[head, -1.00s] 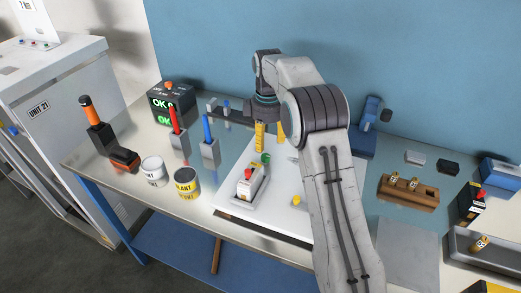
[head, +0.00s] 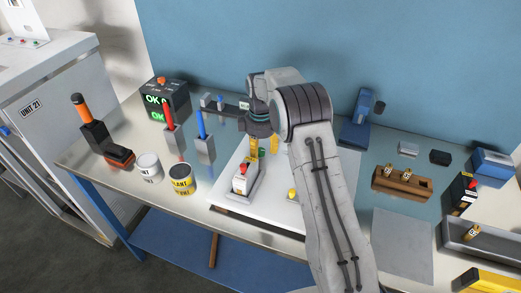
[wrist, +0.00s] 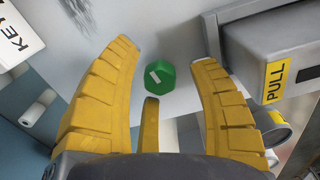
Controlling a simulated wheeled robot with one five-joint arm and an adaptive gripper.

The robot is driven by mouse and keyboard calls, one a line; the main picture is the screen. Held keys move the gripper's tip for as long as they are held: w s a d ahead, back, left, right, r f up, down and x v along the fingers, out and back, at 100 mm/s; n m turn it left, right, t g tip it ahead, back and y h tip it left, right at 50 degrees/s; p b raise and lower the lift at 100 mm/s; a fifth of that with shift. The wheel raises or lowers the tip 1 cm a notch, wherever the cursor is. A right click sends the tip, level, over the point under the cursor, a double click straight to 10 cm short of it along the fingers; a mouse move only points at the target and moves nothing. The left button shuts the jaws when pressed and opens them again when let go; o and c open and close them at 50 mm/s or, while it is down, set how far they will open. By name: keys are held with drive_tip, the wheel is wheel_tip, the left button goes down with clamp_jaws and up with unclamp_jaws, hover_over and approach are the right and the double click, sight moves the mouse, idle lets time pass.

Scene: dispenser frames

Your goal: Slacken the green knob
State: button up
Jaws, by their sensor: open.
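The green knob (wrist: 173,91) shows in the wrist view as a faceted green disc with a pale mark on its face. It sits on a light grey surface. My gripper (wrist: 166,58) has yellow ridged fingers, which are open and spread on either side of the knob, with a third, shorter-looking finger below it. No finger visibly touches the knob. In the head view, the knob (head: 261,153) shows as a small green patch beside the yellow fingertips of my gripper (head: 261,146), which hang close over it. My fingers partly hide it there.
A grey housing marked PULL (wrist: 285,50) stands close to the right finger in the wrist view. Red and blue-handled tools in holders (head: 204,147) and paint-like tins (head: 182,181) stand left.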

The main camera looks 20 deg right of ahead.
drive_tip(key=shift+c, duration=0.6)
clamp_jaws()
drive_tip(key=m, duration=1)
drive_tip(key=shift+s+f, duration=0.1)
drive_tip(key=m, duration=0.5)
drive_tip(key=shift+b, duration=0.3)
drive_tip(key=m, duration=0.4)
drive_tip(key=shift+m, duration=0.4)
